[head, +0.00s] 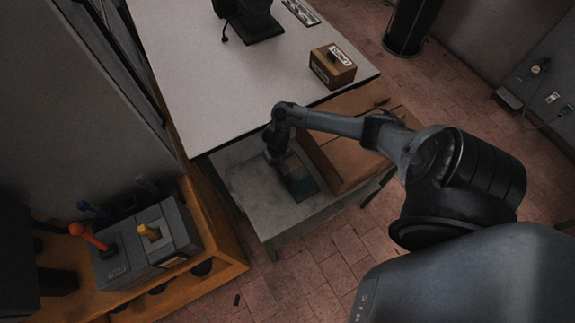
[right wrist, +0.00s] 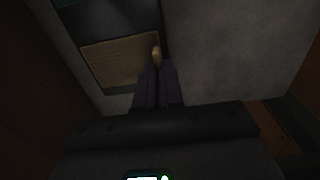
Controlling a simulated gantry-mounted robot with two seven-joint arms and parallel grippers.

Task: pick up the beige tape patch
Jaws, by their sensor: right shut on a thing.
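My right gripper (head: 274,157) points down over the low grey table (head: 244,182). In the right wrist view its two dark fingers (right wrist: 158,88) are close together. A small beige piece (right wrist: 156,55), which looks like the tape patch, shows at the fingertips, and the jaws are shut on it. Its full outline is hard to make out in the dark. Just left of it lies a flat tan panel (right wrist: 114,62) with dark bands along its edges. I cannot tell whether the beige piece touches this panel. My left gripper is not in view.
A brown cardboard box (head: 345,150) stands right of the gripper. A higher white table (head: 215,75) lies behind, with a small wooden box (head: 332,66) on it. At left, a wooden bench (head: 222,262) carries a grey box with coloured handles (head: 150,248). The low table's front is clear.

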